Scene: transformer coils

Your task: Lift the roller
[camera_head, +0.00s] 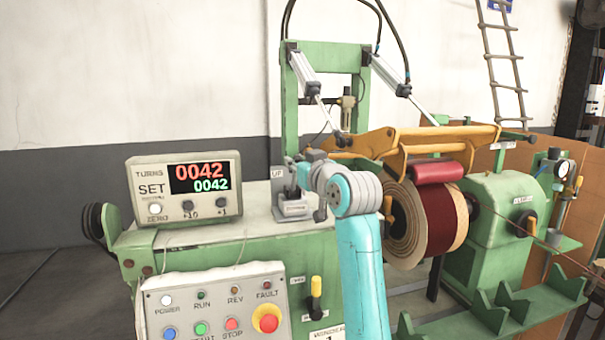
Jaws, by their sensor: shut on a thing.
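The red roller (437,171) hangs from a yellow swing frame (440,137). It sits at the top of the coil (441,218), which is wound dark red between tan flanges. I cannot tell whether it touches the winding. A small grey lever box (292,210) with a plate marked "UP" stands on the green machine bench. My gripper (292,178) is at this box, left of the coil, shut on the lever there. The lever is mostly hidden by the gripper.
A counter box (185,187) at left reads 0042 on both lines. A control panel (215,308) with buttons and a red stop knob (266,319) is at the front. A green post frame (290,95) with cylinders and hoses stands behind my arm. Green V-supports (490,312) are at lower right.

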